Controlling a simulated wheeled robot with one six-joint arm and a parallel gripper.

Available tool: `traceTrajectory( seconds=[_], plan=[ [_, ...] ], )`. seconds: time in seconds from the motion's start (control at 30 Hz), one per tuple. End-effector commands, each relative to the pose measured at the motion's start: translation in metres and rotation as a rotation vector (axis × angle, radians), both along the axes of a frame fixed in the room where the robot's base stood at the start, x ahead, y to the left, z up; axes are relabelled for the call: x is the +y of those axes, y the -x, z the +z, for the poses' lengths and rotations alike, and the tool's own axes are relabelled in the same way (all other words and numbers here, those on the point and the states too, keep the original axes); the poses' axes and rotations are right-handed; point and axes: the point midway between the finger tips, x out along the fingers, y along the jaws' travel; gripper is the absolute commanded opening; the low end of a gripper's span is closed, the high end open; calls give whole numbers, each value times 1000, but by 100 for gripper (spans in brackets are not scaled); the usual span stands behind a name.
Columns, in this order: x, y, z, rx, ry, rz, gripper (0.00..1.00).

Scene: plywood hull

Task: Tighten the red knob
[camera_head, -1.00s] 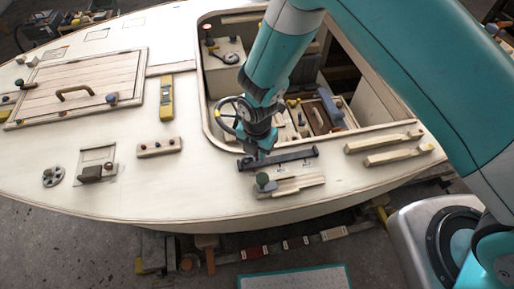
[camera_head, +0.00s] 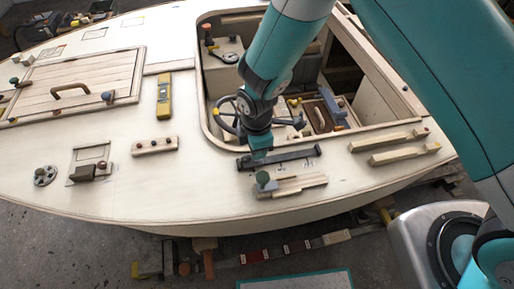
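A small red-topped knob (camera_head: 208,29) stands on a dark stem at the back left of the cockpit opening. Small reddish knobs also show on a wooden strip (camera_head: 155,145) on the left deck, so I cannot tell for certain which is the red knob. My gripper (camera_head: 261,155) points down over the near edge of the cockpit, by a dark bar (camera_head: 290,158). It is well away from the red-topped knob.
A dark handwheel (camera_head: 226,113) stands beside my arm in the cockpit. Two wooden rails (camera_head: 390,140) lie on the right deck. A yellow level (camera_head: 164,95) and a hatch with a handle (camera_head: 70,92) are on the left.

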Motion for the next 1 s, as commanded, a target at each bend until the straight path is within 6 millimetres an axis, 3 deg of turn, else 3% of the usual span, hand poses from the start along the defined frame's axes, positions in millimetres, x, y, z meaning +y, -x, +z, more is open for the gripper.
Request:
traceTrajectory(
  seconds=[1.0],
  plan=[
    [0, -1, 0, -1, -1, -965, 4]
  ],
)
